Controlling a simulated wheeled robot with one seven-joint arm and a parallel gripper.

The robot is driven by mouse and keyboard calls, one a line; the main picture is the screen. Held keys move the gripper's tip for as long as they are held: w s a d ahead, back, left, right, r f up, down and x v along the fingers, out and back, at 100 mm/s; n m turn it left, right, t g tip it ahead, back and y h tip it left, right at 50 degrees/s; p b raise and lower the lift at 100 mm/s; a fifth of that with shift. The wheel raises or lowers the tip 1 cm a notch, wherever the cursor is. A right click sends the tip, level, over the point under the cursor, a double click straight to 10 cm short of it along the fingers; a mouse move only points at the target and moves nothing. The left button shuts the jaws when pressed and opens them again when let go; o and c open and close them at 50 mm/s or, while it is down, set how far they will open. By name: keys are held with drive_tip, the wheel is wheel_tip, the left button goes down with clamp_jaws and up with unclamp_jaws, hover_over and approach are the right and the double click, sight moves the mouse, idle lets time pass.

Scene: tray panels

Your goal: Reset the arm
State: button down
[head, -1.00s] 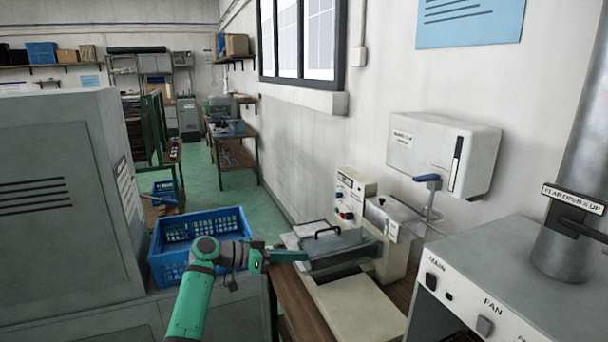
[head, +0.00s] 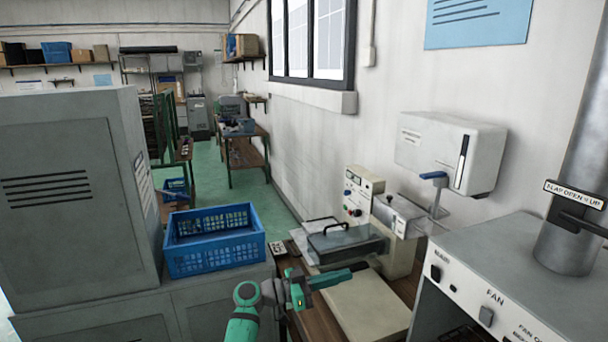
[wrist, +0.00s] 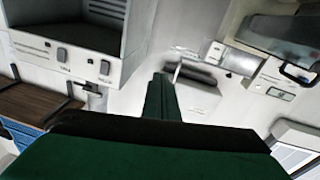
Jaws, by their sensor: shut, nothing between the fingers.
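My gripper (head: 358,268) is at the end of my green arm, low in the middle of the head view. It points right, over the front part of the bench machine with the pale flat plate (head: 362,308). Its fingers are together with nothing between them. In the wrist view the green gripper fingers (wrist: 160,100) stick up in the middle, and the dark gripper body fills the lower part.
A blue crate (head: 214,262) stands on the grey cabinet left of my arm. A lidded tray with a black handle (head: 336,228) lies behind my gripper. A fan unit (head: 500,268) stands at the right, and a white wall box (head: 450,150) hangs above.

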drive_tip(key=s+d+f+n+t+y, duration=0.1)
drive_tip(key=s+f+n+t+y, duration=0.25)
drive_tip(key=s+t, duration=0.35)
drive_tip(key=s+f+n+t+y, duration=0.2)
drive_tip(key=s+f+n+t, duration=0.3)
drive_tip(key=s, duration=0.4)
drive_tip(key=s+d+f+n+t+y, duration=0.1)
drive_tip(key=s+f+n+t+y, duration=0.1)
drive_tip(key=s+f+n+t, duration=0.45)
drive_tip(key=s+a+f+g+y, duration=0.1)
drive_tip(key=s+a+g+y, duration=0.1)
drive_tip(key=s, duration=0.9)
drive_tip(key=s+a+f+g+y, duration=0.2)
drive_tip(key=s+a+y, duration=0.3)
drive_tip(key=s, duration=0.7)
drive_tip(key=s+a+f+m+g+y, duration=0.1)
drive_tip(key=s+a+g+y, duration=0.3)
drive_tip(key=s, duration=0.8)
drive_tip(key=shift+s+a+f, duration=0.2)
drive_tip(key=shift+a+f, duration=0.05)
drive_tip(key=shift+a, duration=0.15)
drive_tip(key=shift+s+a, duration=0.1)
drive_tip(key=shift+a, duration=0.05)
